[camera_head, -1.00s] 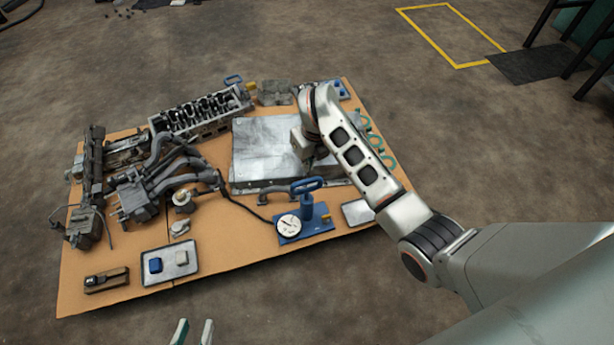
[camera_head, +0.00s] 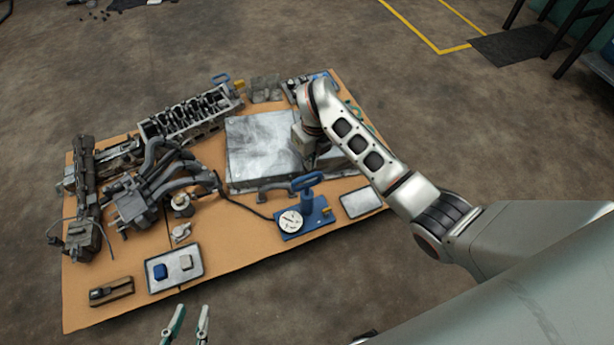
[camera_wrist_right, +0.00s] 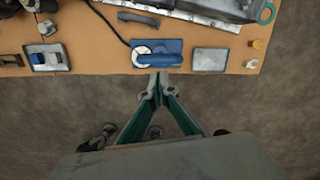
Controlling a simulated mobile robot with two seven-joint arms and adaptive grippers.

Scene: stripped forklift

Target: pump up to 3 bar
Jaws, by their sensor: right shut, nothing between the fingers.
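In the right wrist view the pump (camera_wrist_right: 170,45) lies just beyond the fingertips of my right gripper (camera_wrist_right: 159,82), which is shut and empty. I see no clear contact with the pump. My left gripper (camera_head: 187,312) is open and empty at the bottom edge, in front of the mat.
A black hose (camera_head: 240,206) runs left from the pump towards the engine parts (camera_head: 150,195). A tray (camera_head: 174,268) with a blue and a pale block lies front left. A grey metal plate (camera_head: 262,145) lies behind the pump; an empty tray (camera_head: 361,202) is right of it.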

